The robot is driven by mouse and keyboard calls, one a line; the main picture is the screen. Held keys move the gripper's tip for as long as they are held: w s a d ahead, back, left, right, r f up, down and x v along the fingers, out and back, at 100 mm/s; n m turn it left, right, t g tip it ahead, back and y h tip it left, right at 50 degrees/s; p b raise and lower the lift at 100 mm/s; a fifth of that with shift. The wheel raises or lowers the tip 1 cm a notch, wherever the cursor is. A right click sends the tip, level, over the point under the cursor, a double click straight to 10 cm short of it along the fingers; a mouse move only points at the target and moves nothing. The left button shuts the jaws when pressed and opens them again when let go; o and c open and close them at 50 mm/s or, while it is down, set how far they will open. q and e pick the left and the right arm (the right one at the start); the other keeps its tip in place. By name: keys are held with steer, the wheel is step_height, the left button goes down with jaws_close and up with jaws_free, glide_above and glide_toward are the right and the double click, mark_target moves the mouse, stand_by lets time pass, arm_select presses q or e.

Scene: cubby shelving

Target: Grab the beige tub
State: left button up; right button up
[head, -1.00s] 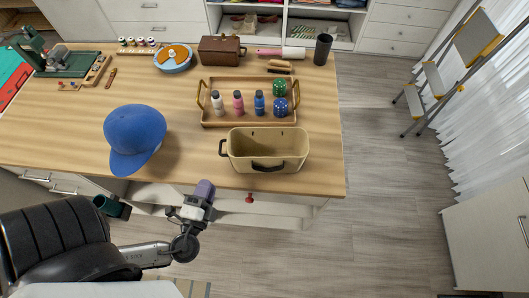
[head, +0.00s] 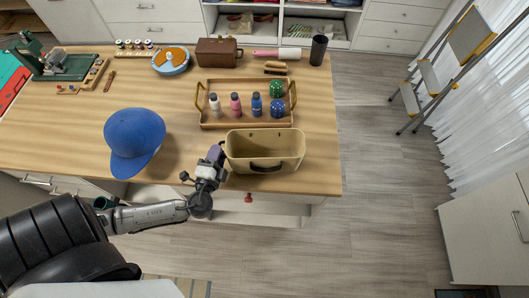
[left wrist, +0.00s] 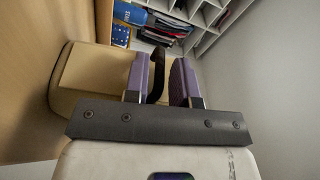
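The beige tub (head: 290,150) stands near the front edge of the wooden worktop. A dark handle shows on its front side, and the handle on its left side is hidden by my gripper. In the left wrist view, the tub (left wrist: 90,75) fills the left part. My left gripper (head: 215,153) is at the tub's left end. In the left wrist view, the left gripper's purple fingers (left wrist: 160,65) are apart, with a dark handle (left wrist: 157,75) between them. A gap shows beside the handle. My right gripper is not in view.
A blue cap (head: 134,137) lies to the left of my gripper. A brown case (head: 217,51) and a dark cup (head: 318,50) stand farther back.

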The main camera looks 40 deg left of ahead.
arm_select(q)
steer(key=shift+x, duration=0.8)
steer(key=shift+c, duration=0.5)
